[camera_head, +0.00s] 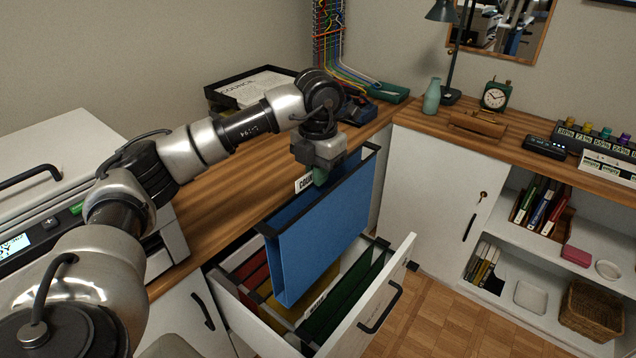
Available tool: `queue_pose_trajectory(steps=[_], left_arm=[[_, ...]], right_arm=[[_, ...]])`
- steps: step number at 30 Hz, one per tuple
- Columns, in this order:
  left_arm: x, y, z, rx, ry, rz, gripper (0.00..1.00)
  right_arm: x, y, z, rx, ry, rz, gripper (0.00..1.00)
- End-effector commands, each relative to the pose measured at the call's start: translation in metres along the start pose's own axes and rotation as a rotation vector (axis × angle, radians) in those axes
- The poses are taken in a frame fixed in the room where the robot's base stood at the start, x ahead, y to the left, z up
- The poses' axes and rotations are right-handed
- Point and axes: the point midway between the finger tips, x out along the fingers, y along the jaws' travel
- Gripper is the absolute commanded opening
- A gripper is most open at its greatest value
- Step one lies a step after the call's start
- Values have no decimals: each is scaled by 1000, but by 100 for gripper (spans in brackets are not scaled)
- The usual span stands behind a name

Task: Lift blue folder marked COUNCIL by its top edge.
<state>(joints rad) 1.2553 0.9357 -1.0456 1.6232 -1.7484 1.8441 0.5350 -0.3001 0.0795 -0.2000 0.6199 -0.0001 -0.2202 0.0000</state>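The blue folder (318,240) hangs upright above the open drawer (262,338), its lower edge at about the height of the other folders. A white tab (304,183) with partly hidden lettering stands at its top edge. My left gripper (320,178) is at the folder's top edge, beside the tab, pointing down. Its fingers appear closed on that edge, though the fingertips are partly hidden. My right gripper is not in view.
In the drawer hang a red folder (254,270), a yellow one (292,308) and green ones (345,297). The drawer front (385,300) with its handle juts out over the floor. A document tray (250,85) lies on the wooden desktop behind my arm.

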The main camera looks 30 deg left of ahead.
Motion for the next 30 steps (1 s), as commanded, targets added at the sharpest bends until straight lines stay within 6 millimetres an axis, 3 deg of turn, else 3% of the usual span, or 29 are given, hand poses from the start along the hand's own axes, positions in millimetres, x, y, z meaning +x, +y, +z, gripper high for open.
queue_pose_trajectory(steps=[14, 30], left_arm=[[-6, 0, 0, 0, -1, -1, 0], [-49, 0, 0, 0, -1, 0, 0]], right_arm=[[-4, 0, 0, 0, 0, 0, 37], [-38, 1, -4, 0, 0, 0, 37]])
